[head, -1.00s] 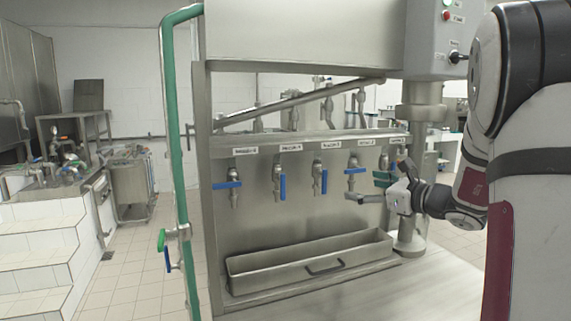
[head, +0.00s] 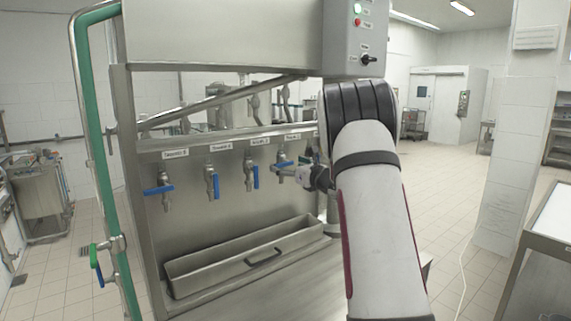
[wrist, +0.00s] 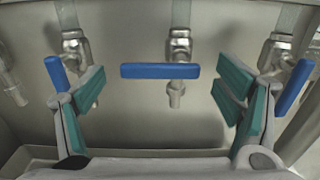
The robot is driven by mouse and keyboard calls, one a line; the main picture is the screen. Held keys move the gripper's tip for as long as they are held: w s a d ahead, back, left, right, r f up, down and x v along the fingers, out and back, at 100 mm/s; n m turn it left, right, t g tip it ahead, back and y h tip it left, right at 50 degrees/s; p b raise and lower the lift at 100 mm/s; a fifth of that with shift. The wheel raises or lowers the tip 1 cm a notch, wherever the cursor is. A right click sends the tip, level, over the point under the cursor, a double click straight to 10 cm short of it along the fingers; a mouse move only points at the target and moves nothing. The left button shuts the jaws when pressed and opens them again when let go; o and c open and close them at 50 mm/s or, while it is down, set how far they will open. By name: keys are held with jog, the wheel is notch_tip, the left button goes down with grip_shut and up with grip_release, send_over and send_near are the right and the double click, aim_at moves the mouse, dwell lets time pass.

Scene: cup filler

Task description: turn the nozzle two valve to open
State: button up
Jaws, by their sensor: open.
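Several valves with blue handles line the steel filler panel, each below a label too small to read surely. The fourth valve from the left (head: 282,164) has its handle crosswise, with my gripper (head: 291,172) right at it. In the wrist view its blue handle (wrist: 160,71) lies level in the middle, below a metal fitting and above a short spout (wrist: 176,95). My gripper (wrist: 162,90) is open and empty. Its teal-padded fingers stand apart to left and right of this handle, with no clear contact. The fifth valve is mostly hidden behind my gripper in the head view.
Neighbouring handles (wrist: 57,73) and (wrist: 293,87) point away from the panel beside my fingers. Two more lengthwise handles (head: 215,186) and a crosswise one (head: 160,190) are further left. A steel drip tray (head: 240,258) lies below. A control box (head: 352,40) hangs above right.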

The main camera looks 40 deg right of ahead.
jog(key=shift+w, duration=1.3)
jog(key=shift+c, duration=0.6)
jog(key=c, duration=1.1)
jog(key=shift+o, duration=0.2)
jog(key=shift+d, duration=0.1)
